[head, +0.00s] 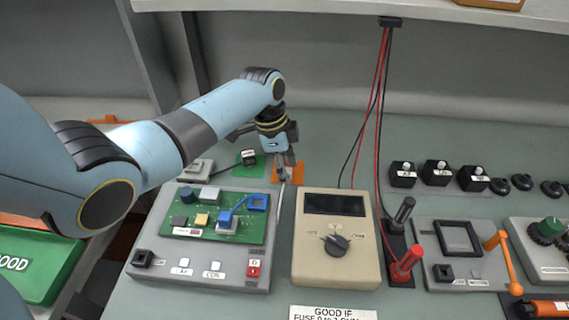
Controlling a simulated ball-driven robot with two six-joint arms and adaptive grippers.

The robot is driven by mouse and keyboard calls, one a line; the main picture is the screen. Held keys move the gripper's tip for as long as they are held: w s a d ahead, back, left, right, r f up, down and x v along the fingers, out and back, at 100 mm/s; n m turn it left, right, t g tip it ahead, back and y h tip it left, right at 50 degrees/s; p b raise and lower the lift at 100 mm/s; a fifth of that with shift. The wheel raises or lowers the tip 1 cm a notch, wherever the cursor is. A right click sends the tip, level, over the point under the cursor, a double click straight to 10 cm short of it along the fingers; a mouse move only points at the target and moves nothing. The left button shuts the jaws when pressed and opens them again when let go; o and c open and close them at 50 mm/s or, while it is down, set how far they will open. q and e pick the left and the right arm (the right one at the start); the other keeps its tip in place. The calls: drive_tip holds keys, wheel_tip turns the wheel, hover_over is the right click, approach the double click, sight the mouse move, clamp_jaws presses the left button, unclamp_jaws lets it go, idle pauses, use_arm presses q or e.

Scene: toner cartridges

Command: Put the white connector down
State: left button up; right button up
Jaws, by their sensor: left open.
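My left gripper (284,168) reaches down over an orange pad (297,172) behind the grey test fixture. Its jaws are open, with the fingertips just above or at the pad. A thin pale strip, perhaps the white connector's lead, runs from below the fingertips toward the fixture's right edge. The white connector itself is too small and too hidden by the fingers to make out clearly. I cannot tell whether it touches the pad. My right gripper is not in view.
A green circuit board (183,228) sits on the grey fixture (190,270). Cables hang behind.

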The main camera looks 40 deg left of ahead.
use_arm(q)
wheel_tip(320, 180, up, 12)
drive_tip(key=s+a, duration=0.1)
drive_tip(key=a, duration=0.1)
drive_tip(key=shift+s, duration=0.15)
idle(0.5)
